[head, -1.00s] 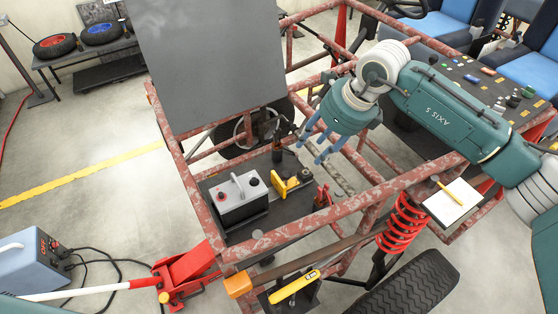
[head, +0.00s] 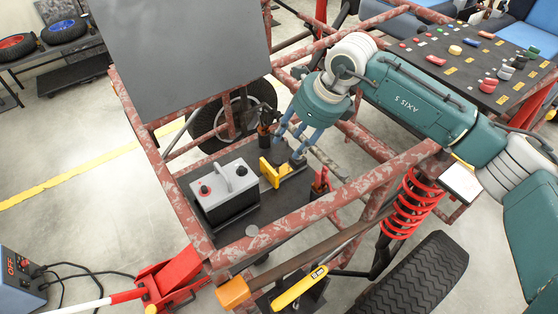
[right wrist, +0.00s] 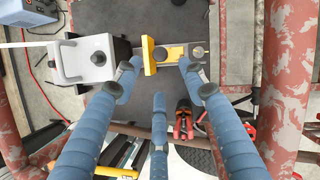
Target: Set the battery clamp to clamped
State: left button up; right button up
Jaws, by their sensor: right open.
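The battery (head: 225,195), grey-white with a black base, a handle and terminals, stands on the dark chassis tray; it also shows in the right wrist view (right wrist: 88,60). The yellow battery clamp (head: 268,173) is just right of it. My left gripper is not in view.
Rusty red frame tubes (head: 330,196) surround the dark tray (head: 262,232). A grey panel (head: 180,55) rises behind. A red coil spring (head: 415,205) and a tire (head: 415,280) are at the front right.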

aim_at(278, 160)
jog(key=p+x, duration=0.1)
jog(key=x, duration=0.7)
jog(key=shift+a+f, duration=0.15)
jog(key=shift+f, duration=0.1)
jog(key=shift+w+a+f, duration=0.2)
jog(key=shift+f, duration=0.45)
grip_shut()
